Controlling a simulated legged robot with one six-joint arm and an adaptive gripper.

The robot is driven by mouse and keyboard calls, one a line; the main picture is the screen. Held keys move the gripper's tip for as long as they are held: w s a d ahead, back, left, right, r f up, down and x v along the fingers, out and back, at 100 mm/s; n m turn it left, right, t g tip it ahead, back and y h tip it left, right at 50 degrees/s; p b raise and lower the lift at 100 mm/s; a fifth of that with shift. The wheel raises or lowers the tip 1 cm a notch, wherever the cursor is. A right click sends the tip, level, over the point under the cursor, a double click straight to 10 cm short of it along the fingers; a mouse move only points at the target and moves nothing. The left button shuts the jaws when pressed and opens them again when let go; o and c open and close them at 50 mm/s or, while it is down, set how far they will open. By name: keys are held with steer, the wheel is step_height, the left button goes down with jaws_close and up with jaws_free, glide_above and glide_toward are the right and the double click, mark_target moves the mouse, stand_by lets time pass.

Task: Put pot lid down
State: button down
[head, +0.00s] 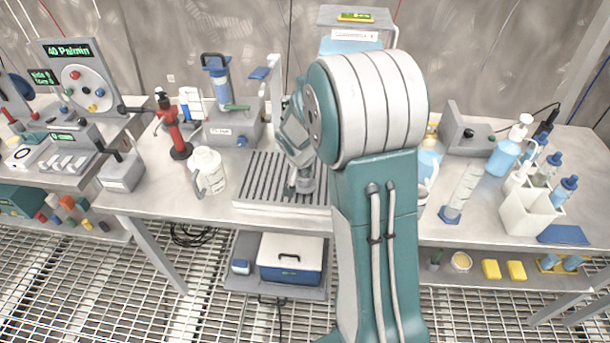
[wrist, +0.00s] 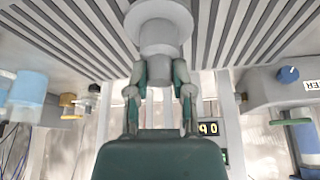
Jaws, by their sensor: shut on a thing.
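The pot lid (wrist: 158,25) is a light grey round piece with a narrower knob below it in the wrist view. My gripper (wrist: 159,75) is shut on that knob, with one green-grey finger on each side. In the head view my gripper (head: 301,172) is over the ribbed grey board (head: 262,180) on the bench, left of my arm. The held lid shows there only as a small grey piece, partly hidden by the fingers. I cannot tell whether the lid touches the board. No pot can be made out clearly.
A white jug (head: 207,172) stands left of the board, with a red stand (head: 174,130) behind it. A grey unit with a blue-capped cylinder (head: 222,85) stands behind the board. My arm hides the bench to the right; beyond are a measuring cylinder (head: 462,190) and a bottle rack (head: 530,208).

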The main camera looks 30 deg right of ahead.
steer(key=shift+f, duration=0.95)
steer(key=c, duration=0.5)
jaws_free()
steer(key=shift+f, duration=0.1)
steer(key=v, duration=1.2)
steer(key=s+a+r+n+y, duration=0.1)
steer(key=s+a+r+n, duration=0.2)
steer(key=s, duration=0.4)
steer(key=s+a+r+n+t+y, duration=0.1)
steer(key=s+a+r, duration=0.3)
steer(key=s, duration=0.4)
steer(key=s+a+r+n+t+y, duration=0.1)
steer(key=s+a+r+n, duration=0.2)
steer(key=s, duration=0.4)
steer(key=shift+s+a+r+n, duration=0.15)
steer(key=shift+a+r+n, duration=0.15)
steer(key=shift+a+n, duration=0.45)
steer(key=shift+d, duration=0.1)
